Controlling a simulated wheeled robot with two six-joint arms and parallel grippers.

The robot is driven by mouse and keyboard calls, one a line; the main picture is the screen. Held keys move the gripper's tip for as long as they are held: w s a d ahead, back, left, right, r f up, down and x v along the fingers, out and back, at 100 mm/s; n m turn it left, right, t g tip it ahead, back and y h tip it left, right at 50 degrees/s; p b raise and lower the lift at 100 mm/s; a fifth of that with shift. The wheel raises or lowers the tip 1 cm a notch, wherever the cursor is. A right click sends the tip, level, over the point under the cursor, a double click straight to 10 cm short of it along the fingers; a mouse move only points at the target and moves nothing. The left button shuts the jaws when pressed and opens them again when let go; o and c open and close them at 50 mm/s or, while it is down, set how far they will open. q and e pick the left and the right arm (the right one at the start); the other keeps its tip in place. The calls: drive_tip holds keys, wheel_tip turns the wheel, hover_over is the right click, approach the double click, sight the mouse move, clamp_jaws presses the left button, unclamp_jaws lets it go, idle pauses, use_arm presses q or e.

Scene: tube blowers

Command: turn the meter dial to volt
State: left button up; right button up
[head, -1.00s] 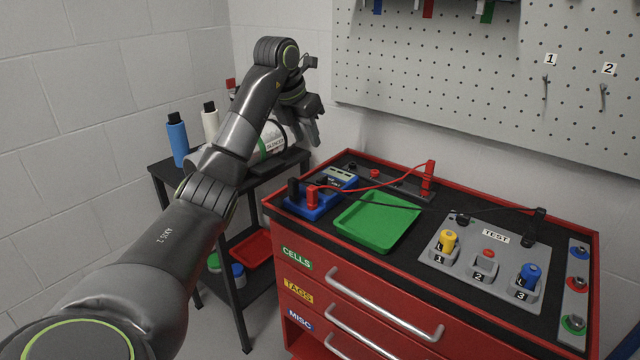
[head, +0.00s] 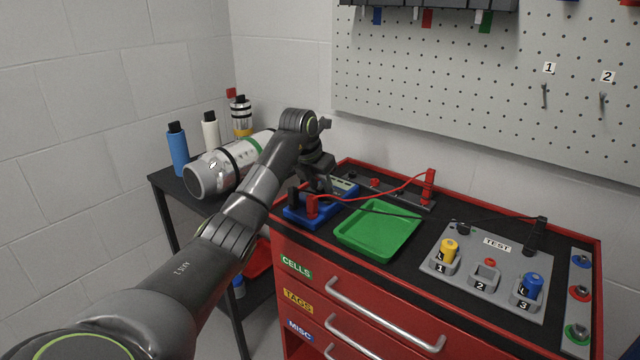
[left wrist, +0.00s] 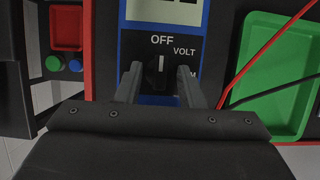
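The blue meter (head: 295,212) stands at the back left of the red cabinet's top, partly hidden behind my left gripper (head: 318,186). In the left wrist view the meter (left wrist: 191,42) shows a screen at the top and the labels OFF and VOLT. A third label at right is mostly hidden by a finger. The black dial (left wrist: 161,74) has a white mark pointing up at OFF; VOLT is up and to the right. The left gripper (left wrist: 161,82) is open, one finger to each side of the dial, with no clear contact. My right gripper is not in view.
Red and black leads run from the meter across the cabinet top. A green tray (head: 378,230) lies right of the meter. A test board (head: 484,270) with yellow and blue cells is farther right. A side table with bottles and a grey cylinder (head: 210,175) stands at left.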

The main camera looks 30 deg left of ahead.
use_arm(q)
clamp_jaws()
